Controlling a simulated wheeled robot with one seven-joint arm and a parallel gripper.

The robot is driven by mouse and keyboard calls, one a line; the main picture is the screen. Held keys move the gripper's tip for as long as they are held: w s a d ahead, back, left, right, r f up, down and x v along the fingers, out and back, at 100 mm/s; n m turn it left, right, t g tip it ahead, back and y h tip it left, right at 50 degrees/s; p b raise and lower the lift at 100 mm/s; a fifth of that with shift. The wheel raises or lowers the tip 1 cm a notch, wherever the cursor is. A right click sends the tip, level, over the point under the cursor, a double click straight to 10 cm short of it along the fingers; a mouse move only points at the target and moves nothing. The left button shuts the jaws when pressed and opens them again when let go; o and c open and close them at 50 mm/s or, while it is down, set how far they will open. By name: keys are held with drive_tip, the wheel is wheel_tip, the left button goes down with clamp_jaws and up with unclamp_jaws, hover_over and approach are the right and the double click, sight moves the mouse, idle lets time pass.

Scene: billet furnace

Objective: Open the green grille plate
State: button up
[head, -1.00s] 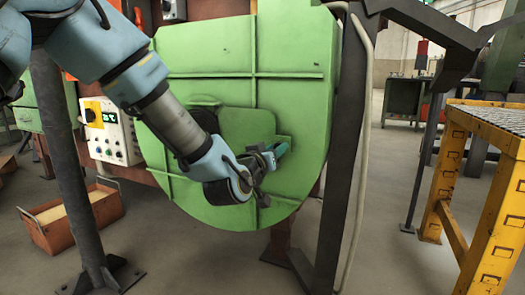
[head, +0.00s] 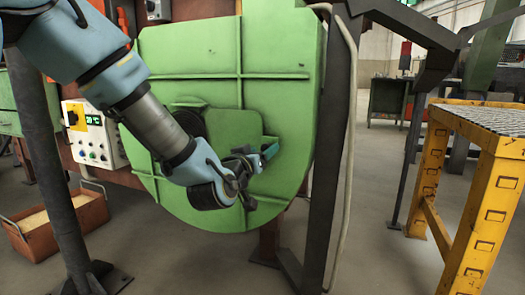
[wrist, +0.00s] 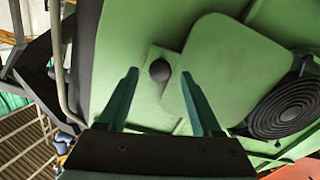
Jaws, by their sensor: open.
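The green plate (head: 228,130) is a smaller rounded panel on the face of a large green furnace cover (head: 205,55). In the wrist view the plate (wrist: 222,60) lies beside a round dark ribbed grille (wrist: 285,108), which is not fully covered. A dark round knob (wrist: 159,70) sits on a flat green piece at the plate's edge. My gripper (wrist: 159,76) is open, with its two dark green fingers on either side of the knob in the picture. I cannot tell whether they touch it. In the head view my gripper (head: 268,152) is at the plate's right side.
A dark upright post (head: 330,150) with a pale hose stands just right of the cover. A yellow stand (head: 485,190) with a mesh top is farther right. A control box (head: 95,133) and an orange bin (head: 50,228) are at left. Floor shows between post and stand.

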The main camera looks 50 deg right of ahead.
drive_tip(key=p+v, duration=0.1)
drive_tip(key=v, duration=0.9)
drive_tip(key=w+a+f+n+t+y, duration=0.1)
drive_tip(key=w+a+f+y, duration=0.15)
drive_tip(key=w, duration=0.25)
drive_tip(key=w+a+f+t+y, duration=0.1)
drive_tip(key=w+a+f+y, duration=0.15)
drive_tip(key=w, duration=0.25)
drive_tip(key=w+a+f+n+y, duration=0.25)
drive_tip(key=w+a, duration=0.35)
drive_tip(key=a, duration=0.4)
drive_tip(key=w+a+f+n+y, duration=0.1)
drive_tip(key=w+a+f+y, duration=0.25)
drive_tip(key=w+a, duration=0.45)
drive_tip(key=s+a+f+n+g+y, duration=0.1)
drive_tip(key=s+a+n+g+y, duration=0.15)
drive_tip(key=a, duration=1.15)
drive_tip(key=s+a+f+n+g+y, duration=0.15)
drive_tip(key=s+a+n+y, duration=0.25)
drive_tip(key=a, duration=1)
wheel_tip(320, 180, up, 37)
drive_tip(key=g+p, duration=0.1)
drive_tip(key=p, duration=3.5)
drive_tip(key=shift+s+p, duration=0.3)
drive_tip(key=shift+s, duration=0.1)
